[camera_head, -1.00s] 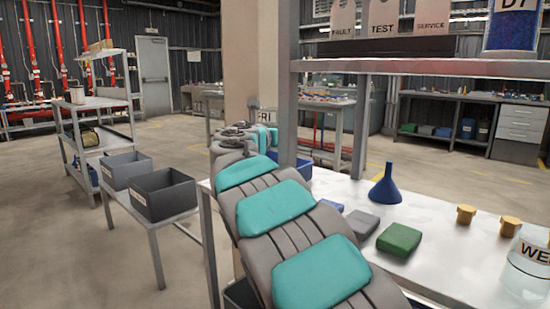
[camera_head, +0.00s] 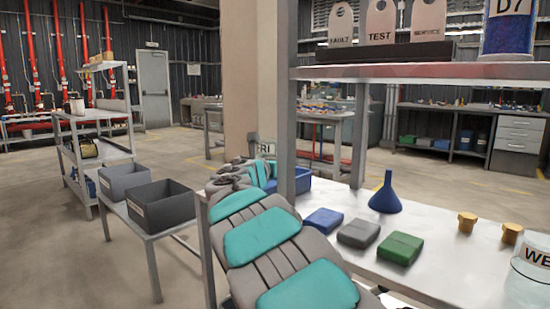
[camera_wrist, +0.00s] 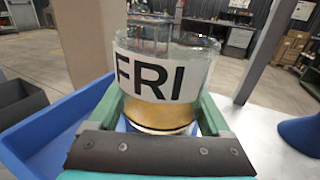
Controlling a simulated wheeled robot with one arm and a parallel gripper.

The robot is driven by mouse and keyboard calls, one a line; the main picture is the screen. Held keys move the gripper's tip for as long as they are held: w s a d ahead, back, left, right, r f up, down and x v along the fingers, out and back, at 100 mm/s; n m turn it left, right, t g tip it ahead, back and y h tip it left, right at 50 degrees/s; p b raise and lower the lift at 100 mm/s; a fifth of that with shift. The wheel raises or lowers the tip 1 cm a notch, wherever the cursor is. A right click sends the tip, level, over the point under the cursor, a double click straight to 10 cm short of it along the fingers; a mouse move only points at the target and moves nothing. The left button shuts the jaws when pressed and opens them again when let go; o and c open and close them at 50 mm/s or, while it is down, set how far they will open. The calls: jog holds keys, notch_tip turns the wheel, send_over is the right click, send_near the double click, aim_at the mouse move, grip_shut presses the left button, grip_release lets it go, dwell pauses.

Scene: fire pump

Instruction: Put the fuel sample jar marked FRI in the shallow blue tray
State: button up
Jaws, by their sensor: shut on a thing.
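The jar marked FRI (camera_wrist: 158,80) is clear, with a white label and amber fuel low inside. It stands upright between the green fingers of my gripper (camera_wrist: 160,112) in the wrist view, and the gripper is shut on it. In the head view only part of its label (camera_head: 266,149) shows above my arm. The blue tray (camera_wrist: 52,128) lies below and to the left of the jar in the wrist view. In the head view the tray (camera_head: 298,184) is partly hidden by my arm and the shelf post. I cannot tell whether the jar's base touches anything.
A blue funnel (camera_head: 386,194), a blue block (camera_head: 323,220), a grey block (camera_head: 358,233) and a green block (camera_head: 399,248) are on the bench right of my arm. A shelf post (camera_head: 287,100) rises close by the tray. Dark bins (camera_head: 160,207) stand at left.

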jog(key=shift+f, duration=0.35)
jog(key=o, duration=1.5)
jog(key=shift+r, duration=0.1)
jog(key=shift+r, duration=0.55)
jog(key=v, duration=1.2)
